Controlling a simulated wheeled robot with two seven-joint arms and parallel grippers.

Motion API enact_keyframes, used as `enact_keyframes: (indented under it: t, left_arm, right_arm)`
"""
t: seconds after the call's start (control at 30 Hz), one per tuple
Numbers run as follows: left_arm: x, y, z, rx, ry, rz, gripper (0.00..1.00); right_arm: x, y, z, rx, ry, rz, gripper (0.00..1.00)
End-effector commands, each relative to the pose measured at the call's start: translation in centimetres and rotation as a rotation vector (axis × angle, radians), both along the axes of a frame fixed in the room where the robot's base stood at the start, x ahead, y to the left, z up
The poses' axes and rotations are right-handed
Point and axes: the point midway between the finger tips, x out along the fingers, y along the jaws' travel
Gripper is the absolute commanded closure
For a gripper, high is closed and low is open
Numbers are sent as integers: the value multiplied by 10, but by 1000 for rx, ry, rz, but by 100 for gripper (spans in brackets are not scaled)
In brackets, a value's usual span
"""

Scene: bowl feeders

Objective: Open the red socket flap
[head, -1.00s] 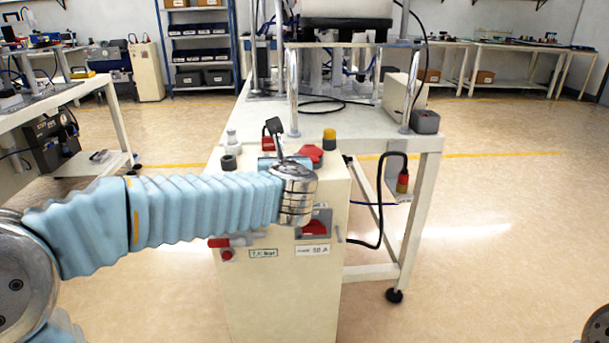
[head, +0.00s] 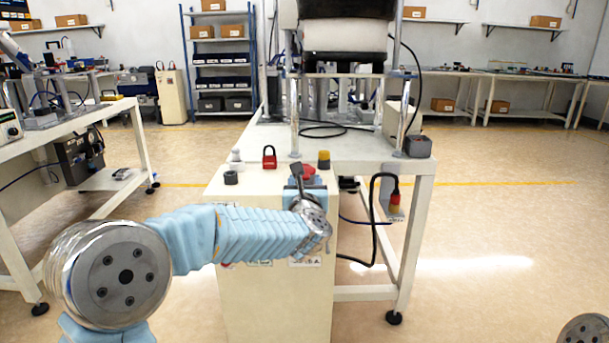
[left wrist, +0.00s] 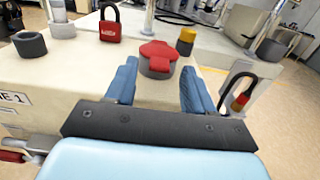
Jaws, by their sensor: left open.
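The red socket flap (left wrist: 157,55) is a red cap lying flat over a dark round socket on top of the cream cabinet (left wrist: 60,68); it looks shut. In the head view the flap (head: 308,172) is partly hidden behind my left gripper (head: 304,188). In the left wrist view my left gripper (left wrist: 160,82) is open and empty, with one blue finger on each side of the socket's near side. I cannot tell whether a finger touches it. My right gripper is not in view.
On the cabinet top stand a red padlock (head: 269,158), a dark ring-shaped part (head: 231,178), a pale knob (head: 236,161) and a yellow-topped button (head: 324,160). A white table (head: 370,148) with machinery stands behind. A black cable (head: 372,220) hangs at the right.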

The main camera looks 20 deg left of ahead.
Motion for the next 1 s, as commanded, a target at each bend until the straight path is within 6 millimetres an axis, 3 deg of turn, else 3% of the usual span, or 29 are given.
enact_keyframes:
  t: [0.2,0.5,0.83,1.0]
  left_arm:
    - [20,6,0,1,0,0,47]
    - [22,7,0,0,0,0,47]
    - [22,6,0,0,0,0,97]
    - [22,6,0,0,0,0,100]
  right_arm:
    - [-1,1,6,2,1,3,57]
    - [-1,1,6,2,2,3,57]
    - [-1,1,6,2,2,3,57]
    - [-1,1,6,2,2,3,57]
